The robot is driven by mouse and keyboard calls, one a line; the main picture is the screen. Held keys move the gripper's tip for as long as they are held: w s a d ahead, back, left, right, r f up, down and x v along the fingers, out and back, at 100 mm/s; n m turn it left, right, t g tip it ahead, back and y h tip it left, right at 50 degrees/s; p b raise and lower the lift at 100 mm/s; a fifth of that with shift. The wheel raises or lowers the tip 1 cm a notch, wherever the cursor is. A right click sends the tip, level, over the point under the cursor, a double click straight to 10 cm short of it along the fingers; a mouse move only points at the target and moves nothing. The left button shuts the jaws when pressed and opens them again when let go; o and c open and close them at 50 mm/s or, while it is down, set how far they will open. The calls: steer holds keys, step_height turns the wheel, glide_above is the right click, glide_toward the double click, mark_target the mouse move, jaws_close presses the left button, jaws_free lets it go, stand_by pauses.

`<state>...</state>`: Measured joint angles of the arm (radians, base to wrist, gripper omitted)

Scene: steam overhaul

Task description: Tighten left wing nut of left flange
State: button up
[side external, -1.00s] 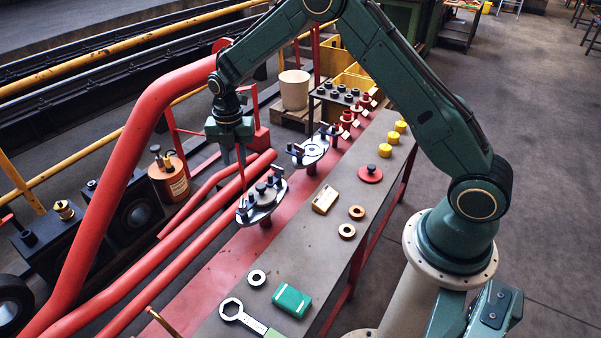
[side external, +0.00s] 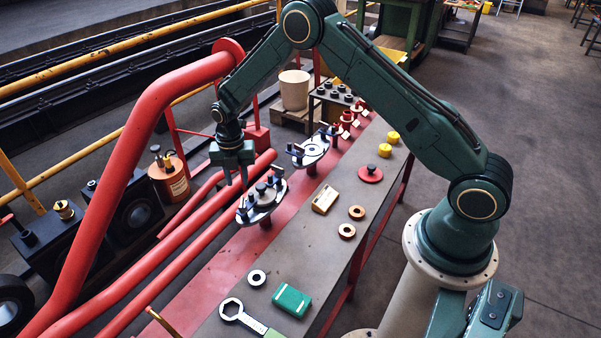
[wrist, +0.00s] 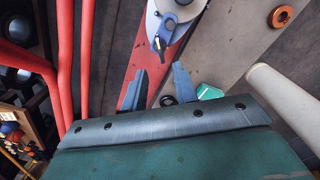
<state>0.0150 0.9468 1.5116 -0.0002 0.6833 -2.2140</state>
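The left flange (side external: 263,205) is a pale disc on a short red stand, with a dark centre knob and dark-blue wing nuts at its edges. Its left wing nut (side external: 242,213) is at the left rim; another wing nut (side external: 277,172) is at the far right rim. My gripper (side external: 236,184) hangs above and slightly behind the left rim, fingers apart and empty. In the wrist view, the gripper fingers (wrist: 157,72) are spread, and a blue wing nut (wrist: 161,42) on the flange rim (wrist: 192,8) lies just beyond the tips. No contact is visible.
A second flange (side external: 311,152) stands farther back. Large red pipes (side external: 150,130) run along the left.

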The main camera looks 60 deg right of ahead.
mark_target(241, 202)
step_height(241, 202, down, 8)
steer(key=shift+f, duration=0.25)
stand_by(0.4)
jaws_close()
